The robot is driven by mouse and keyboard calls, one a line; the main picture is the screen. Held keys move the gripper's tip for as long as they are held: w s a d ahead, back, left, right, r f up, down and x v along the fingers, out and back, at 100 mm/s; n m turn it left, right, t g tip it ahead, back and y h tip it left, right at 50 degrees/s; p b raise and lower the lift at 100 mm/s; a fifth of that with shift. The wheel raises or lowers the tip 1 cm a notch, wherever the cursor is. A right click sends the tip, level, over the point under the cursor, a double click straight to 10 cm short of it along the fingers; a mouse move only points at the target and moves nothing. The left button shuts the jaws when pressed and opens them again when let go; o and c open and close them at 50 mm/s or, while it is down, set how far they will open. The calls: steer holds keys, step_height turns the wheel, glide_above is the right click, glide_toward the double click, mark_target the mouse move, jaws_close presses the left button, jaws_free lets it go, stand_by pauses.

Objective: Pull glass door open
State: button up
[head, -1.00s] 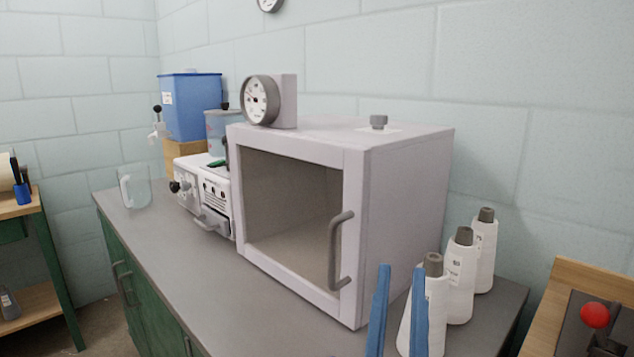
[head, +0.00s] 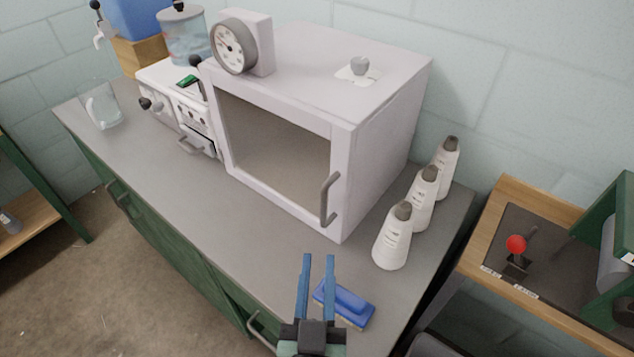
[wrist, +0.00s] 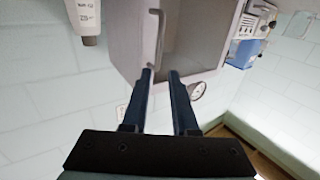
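The white cabinet (head: 385,130) stands on the grey counter. Its glass door (head: 275,145) faces the front and looks shut in its frame. A grey vertical bar handle (head: 327,200) is on the door's right side; the handle also shows in the wrist view (wrist: 159,38). My gripper (head: 318,259) is in front of the cabinet, below the handle in the head view, with two blue fingers apart and nothing between them. In the wrist view my gripper (wrist: 160,74) points toward the handle, fingertips apart from it.
The counter before the door is clear.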

mark_target(323, 207)
steer(key=w, duration=0.8)
steer(key=w+p, duration=0.1)
steer(key=w, duration=0.3)
steer(key=shift+w+d, duration=0.3)
steer(key=shift+w, duration=0.05)
jaws_close()
stand_by(1.0)
